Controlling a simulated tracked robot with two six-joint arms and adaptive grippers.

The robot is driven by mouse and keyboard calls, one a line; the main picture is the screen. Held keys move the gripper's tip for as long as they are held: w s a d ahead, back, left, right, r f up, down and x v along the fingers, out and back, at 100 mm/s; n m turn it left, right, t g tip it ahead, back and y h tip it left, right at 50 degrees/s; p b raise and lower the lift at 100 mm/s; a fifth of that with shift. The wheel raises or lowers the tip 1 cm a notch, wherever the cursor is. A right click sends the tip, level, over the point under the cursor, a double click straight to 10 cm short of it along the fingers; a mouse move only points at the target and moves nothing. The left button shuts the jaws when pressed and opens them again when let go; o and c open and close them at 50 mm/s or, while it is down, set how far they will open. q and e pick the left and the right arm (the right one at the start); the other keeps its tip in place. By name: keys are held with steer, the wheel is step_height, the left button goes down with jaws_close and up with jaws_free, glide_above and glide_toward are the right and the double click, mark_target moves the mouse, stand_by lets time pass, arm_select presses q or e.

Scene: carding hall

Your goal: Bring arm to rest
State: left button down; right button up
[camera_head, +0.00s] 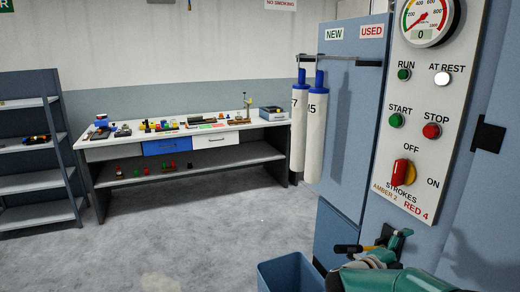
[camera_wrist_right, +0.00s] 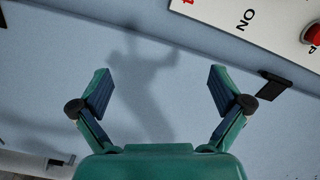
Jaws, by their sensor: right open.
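The grey control panel (camera_head: 435,100) is on the blue-grey cabinet at right, with a RUN lamp (camera_head: 404,74), a bright white AT REST lamp (camera_head: 442,78), a green START button (camera_head: 396,120) and a red STOP button (camera_head: 432,131). A red handle on a yellow rotary switch (camera_head: 403,172) stands roughly upright under OFF. A dial gauge (camera_head: 427,20) shows 0. My right gripper (camera_head: 373,244) is low beneath the panel. In the right wrist view it is open and empty (camera_wrist_right: 160,88), facing the cabinet, with the panel corner (camera_wrist_right: 275,25) upside down. My left gripper is out of view.
A blue bin (camera_head: 290,272) stands on the floor left of my right gripper. Two white rolls (camera_head: 315,130) hang from a rail. A black bracket (camera_head: 488,135) sticks out right of the panel. A workbench (camera_head: 190,138) and shelf rack (camera_head: 35,150) are farther back; the floor between is clear.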

step_height(320, 180, down, 16)
steer(key=a+n+t+y, duration=0.25)
steer(key=n+y, duration=0.35)
steer(key=n, duration=0.3)
steer(key=s+a+f+n+y, duration=0.3)
steer(key=s+a+f+y, duration=0.15)
steer(key=f, duration=0.25)
steer(key=s+a+f+n+y, duration=0.3)
steer(key=s+a+f+n, duration=0.15)
steer(key=f, duration=0.35)
steer(key=s+a+f+n+g+y, duration=0.2)
steer(key=s+a+n+g, duration=0.1)
steer(key=s, duration=0.4)
steer(key=s+a+f+n+g+y, duration=0.2)
steer(key=s+a+g, duration=0.1)
steer(key=s+a, duration=0.3)
steer(key=s+a+f+n+g+y, duration=0.1)
steer(key=s+a+n+g+y, duration=0.2)
steer(key=s, duration=0.7)
steer(key=shift+s+a+f+n, duration=0.25)
steer(key=shift+a+f+n, duration=0.15)
steer(key=shift+a, duration=0.6)
